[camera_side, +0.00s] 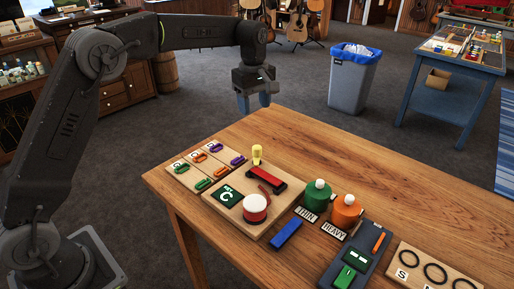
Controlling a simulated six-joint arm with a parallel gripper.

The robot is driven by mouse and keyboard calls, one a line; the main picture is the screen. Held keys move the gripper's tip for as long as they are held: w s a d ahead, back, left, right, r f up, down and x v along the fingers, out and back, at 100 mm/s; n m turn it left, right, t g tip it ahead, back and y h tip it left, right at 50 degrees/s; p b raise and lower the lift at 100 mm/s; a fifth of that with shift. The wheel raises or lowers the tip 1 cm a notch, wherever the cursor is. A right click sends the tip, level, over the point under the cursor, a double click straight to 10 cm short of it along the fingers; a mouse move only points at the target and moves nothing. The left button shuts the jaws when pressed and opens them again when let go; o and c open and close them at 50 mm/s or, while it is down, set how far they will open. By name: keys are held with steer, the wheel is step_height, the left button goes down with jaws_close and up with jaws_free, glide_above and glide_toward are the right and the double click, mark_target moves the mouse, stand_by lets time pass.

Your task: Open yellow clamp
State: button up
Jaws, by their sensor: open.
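The yellow clamp (257,153) stands upright at the back edge of a wooden board (222,205) on the table. A red and black bar (267,181) lies just in front of it. The clamp is small here, and I cannot tell whether it is open or shut. My gripper (254,103) hangs past the table's back edge, above and apart from the clamp. Its fingers point down, and it is open with nothing seen between them.
The board also bears a green panel (229,194) and a red and white round piece (256,208). A green pot (317,196) and an orange pot (346,211) stand to the right. A blue block (286,234) lies in front. The table's back right (340,150) is clear.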

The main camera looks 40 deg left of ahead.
mark_target(257, 147)
steer(key=shift+n, duration=0.4)
steer(key=f, duration=1)
steer(key=w+f, duration=0.1)
steer(key=f, duration=0.4)
steer(key=shift+f, duration=0.1)
steer(key=shift+c, duration=0.2)
steer(key=c, duration=0.9)
